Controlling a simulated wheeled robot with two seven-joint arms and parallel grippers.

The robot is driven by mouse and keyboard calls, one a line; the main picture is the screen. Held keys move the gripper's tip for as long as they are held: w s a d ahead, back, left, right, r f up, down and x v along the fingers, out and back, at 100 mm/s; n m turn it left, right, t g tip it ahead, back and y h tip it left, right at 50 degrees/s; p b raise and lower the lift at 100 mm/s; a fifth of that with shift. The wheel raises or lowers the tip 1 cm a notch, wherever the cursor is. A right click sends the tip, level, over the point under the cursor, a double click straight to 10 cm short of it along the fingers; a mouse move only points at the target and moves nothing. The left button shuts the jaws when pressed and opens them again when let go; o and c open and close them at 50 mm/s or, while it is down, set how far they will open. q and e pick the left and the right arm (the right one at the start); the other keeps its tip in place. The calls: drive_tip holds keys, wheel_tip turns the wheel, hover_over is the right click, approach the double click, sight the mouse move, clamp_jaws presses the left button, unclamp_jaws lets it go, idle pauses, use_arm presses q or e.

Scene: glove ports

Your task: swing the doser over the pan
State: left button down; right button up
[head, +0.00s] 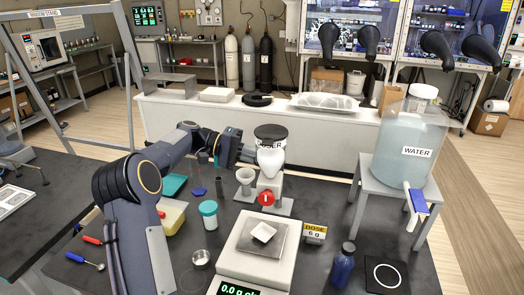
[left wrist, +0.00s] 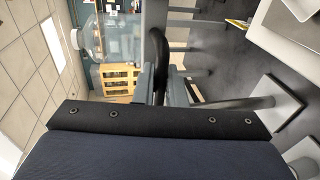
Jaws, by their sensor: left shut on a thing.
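The doser (head: 271,158) has a black top with a partly covered label and a white cone-shaped body. It stands on a support behind the balance (head: 257,262), with a red knob (head: 266,198) below it. The pan (head: 278,243) is the balance's square metal plate, with a white weighing boat (head: 263,232) on it. The doser is behind the pan, not above it. My left gripper (head: 246,150) reaches the doser's left side. In the left wrist view, its fingers (left wrist: 158,88) are shut on a black curved part, seemingly the doser's handle. My right gripper is out of view.
A white funnel (head: 245,180) and a teal-capped jar (head: 209,214) stand left of the doser. A "DOSE 6 g" sign (head: 314,232) and a blue bottle (head: 344,265) are to the right. A water tank (head: 405,150) stands on a grey stand further right.

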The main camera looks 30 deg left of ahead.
use_arm(q)
drive_tip(key=shift+w+a+m+g+p, duration=0.1)
drive_tip(key=shift+a+m+g+p, duration=0.4)
drive_tip(key=shift+a+g+p, duration=0.1)
drive_tip(key=shift+d, duration=0.1)
drive_tip(key=c, duration=1.6)
unclamp_jaws()
drive_tip(key=v, duration=0.8)
drive_tip(key=shift+w+f+b, duration=0.1)
drive_tip(key=shift+f+b, duration=0.05)
drive_tip(key=shift+b, duration=0.2)
